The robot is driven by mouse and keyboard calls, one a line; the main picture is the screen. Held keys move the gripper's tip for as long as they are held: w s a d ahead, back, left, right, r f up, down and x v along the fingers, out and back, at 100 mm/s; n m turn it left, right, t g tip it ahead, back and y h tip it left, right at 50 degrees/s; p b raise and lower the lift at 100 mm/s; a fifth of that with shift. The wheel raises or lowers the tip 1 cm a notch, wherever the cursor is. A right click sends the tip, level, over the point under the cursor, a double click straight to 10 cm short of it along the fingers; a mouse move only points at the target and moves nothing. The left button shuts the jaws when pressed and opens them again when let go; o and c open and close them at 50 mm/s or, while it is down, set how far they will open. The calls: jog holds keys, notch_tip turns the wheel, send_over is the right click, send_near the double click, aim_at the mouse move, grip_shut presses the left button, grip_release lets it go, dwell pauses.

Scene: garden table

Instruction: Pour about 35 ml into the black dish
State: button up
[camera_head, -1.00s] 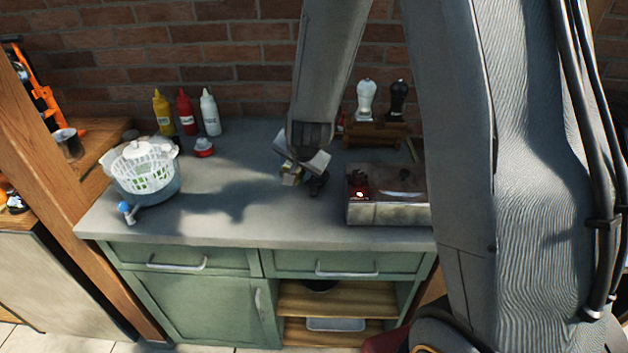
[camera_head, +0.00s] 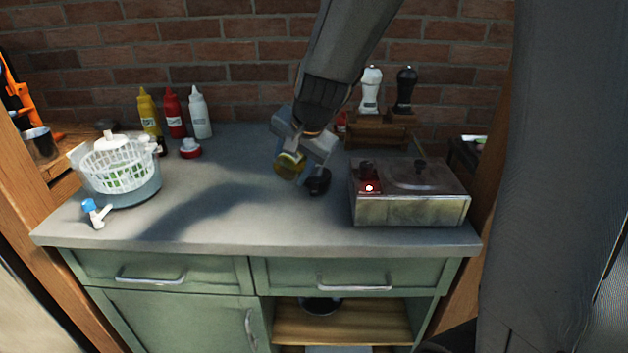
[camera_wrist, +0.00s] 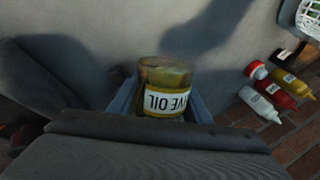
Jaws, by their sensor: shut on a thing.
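My gripper (camera_head: 300,158) is shut on a glass olive oil bottle (camera_head: 289,167) and holds it over the middle of the counter. The bottle appears tilted, with one rounded end toward the head camera. In the wrist view the bottle (camera_wrist: 165,84) sits between the two fingers, its white and yellow label upside down. A small black round thing (camera_head: 317,181) shows just right of the bottle; I cannot tell whether it is the black dish or part of my gripper. The bottle's mouth is hidden, and no stream of oil is visible.
A metal box with a red light (camera_head: 410,195) stands right on the counter (camera_head: 240,225). A salad spinner (camera_head: 120,180) stands left. Several sauce bottles (camera_head: 173,113) and two mills (camera_head: 371,90) stand behind. A dark bowl (camera_head: 321,306) is on the shelf below.

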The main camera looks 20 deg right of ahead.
jog(key=shift+a+f+g+y+b, duration=0.15)
jog(key=shift+g+y+b, duration=0.35)
jog(key=shift+b, duration=0.35)
jog(key=shift+s+a, duration=0.1)
jog(key=shift+s, duration=0.05)
jog(key=shift+s+a+m+g+y, duration=0.1)
jog(key=shift+a+m+g+y, duration=0.05)
jog(key=shift+m+g+y, duration=0.15)
dwell(1.6)
jog(key=shift+r+t+h+p, duration=0.4)
jog(key=shift+t+h+p, duration=0.35)
jog(key=shift+p, duration=0.45)
jog(key=p, duration=0.3)
jog(key=shift+d+r+n+t+h, duration=0.15)
jog(key=shift+d+n+t+h, duration=0.1)
jog(key=shift+n+h, duration=0.15)
jog(key=shift+p, duration=0.3)
jog(key=shift+w+f, duration=0.2)
jog(key=shift+f, duration=0.05)
jog(key=shift+r+p, duration=0.15)
jog(key=shift+p, duration=0.6)
jog(key=p, duration=0.4)
jog(key=t+h+p, duration=0.1)
jog(key=p, duration=0.4)
jog(key=shift+w+d+r, duration=0.2)
jog(key=shift+d+r, duration=0.05)
